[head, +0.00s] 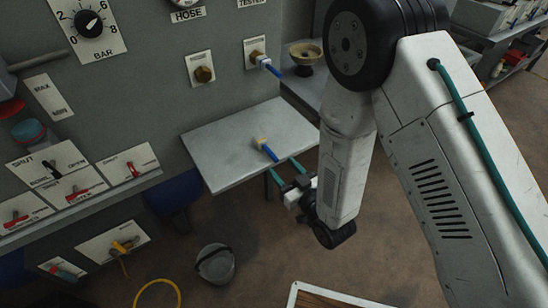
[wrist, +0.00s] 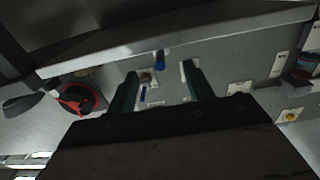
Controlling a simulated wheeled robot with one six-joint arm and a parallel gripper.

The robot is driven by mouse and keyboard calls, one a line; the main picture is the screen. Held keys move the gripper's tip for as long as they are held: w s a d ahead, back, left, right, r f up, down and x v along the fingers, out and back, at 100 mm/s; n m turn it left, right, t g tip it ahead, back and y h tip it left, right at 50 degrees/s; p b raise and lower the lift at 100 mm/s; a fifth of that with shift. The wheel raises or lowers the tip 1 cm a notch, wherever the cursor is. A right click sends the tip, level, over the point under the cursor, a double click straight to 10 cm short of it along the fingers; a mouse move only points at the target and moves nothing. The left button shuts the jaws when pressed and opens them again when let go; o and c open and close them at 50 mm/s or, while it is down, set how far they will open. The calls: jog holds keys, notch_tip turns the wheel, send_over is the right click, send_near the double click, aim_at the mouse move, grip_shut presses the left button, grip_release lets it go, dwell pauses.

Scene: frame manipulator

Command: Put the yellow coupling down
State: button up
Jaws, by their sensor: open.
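A pale yellow coupling (head: 260,141) with a blue end lies on the grey shelf (head: 222,156), near its middle. My gripper (head: 286,174) is at the shelf's front edge. Its two teal fingers are apart, with nothing seen between them, and the coupling lies just beyond their tips. In the wrist view the open fingers (wrist: 160,84) frame part of the wall panel. A blue piece (wrist: 160,61) shows beyond them, probably the coupling's end; its yellow part is not clear there.
Above the shelf, the panel has a bare brass fitting (head: 204,74) and another with a blue plug (head: 268,65). A small bowl (head: 305,53) stands behind on a bench. A bucket (head: 215,264) and a yellow hoop (head: 158,295) are on the floor. Much of the shelf is bare.

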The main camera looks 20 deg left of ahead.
jog(key=shift+v, duration=1.6)
